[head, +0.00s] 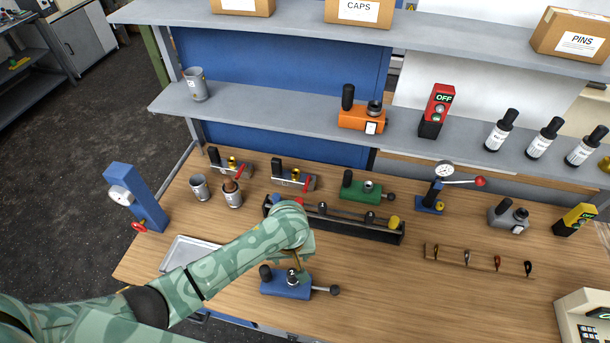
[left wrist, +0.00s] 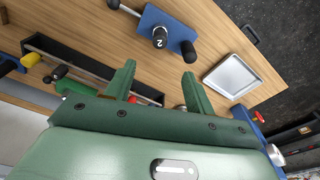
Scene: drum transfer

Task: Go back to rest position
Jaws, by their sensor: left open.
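My left gripper (left wrist: 158,75) is open and empty, its two green fingers apart in the left wrist view. In the head view my left arm reaches in from the lower left over the bench, and the gripper (head: 301,268) is partly hidden by my wrist. It is above or just behind the blue fixture (head: 287,287) with a black knob marked 2. The blue fixture (left wrist: 165,32) also shows in the left wrist view, beyond the fingertips. I cannot tell the exact gap between them. My right gripper is in neither view.
A long black rack (head: 345,226) lies behind my wrist. A metal tray (head: 184,253) is partly under my forearm. A blue gauge stand (head: 138,198) and two grey cups stand at left. A green fixture (head: 359,187) is behind the rack. The front right bench is largely clear.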

